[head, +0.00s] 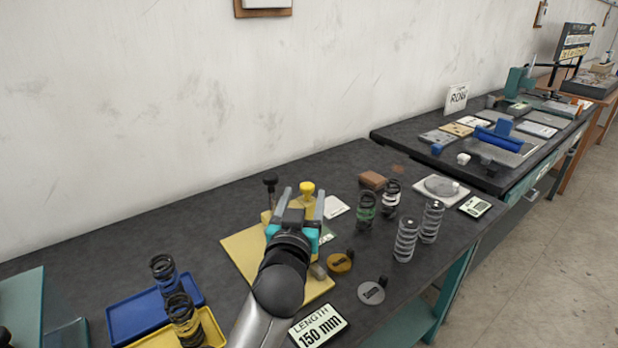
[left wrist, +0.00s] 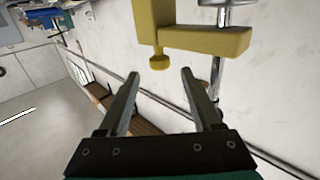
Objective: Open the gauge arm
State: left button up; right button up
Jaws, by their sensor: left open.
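The gauge stands on a yellow base plate (head: 243,250) on the dark bench. Its yellow knob (head: 307,188) shows just beyond my left gripper (head: 303,195), and a black knob (head: 270,179) stands to the left. In the left wrist view the yellow gauge arm (left wrist: 190,38) crosses the top beside a metal rod (left wrist: 216,85). The knob hangs under the arm's left end (left wrist: 160,61), just beyond the gap between the open fingertips (left wrist: 160,74). Nothing is between the fingers. My left forearm hides part of the gauge. My right gripper is not in view.
Silver springs (head: 406,240) and darker springs (head: 367,210) stand to the right. A "LENGTH 150 mm" display (head: 319,326) lies at the front edge. The wall is behind.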

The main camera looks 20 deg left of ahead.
pick_arm(q)
jog(key=w+a, duration=0.1)
jog(key=w, duration=0.7)
jog(key=shift+b, duration=0.3)
grip_shut()
dwell(1.2)
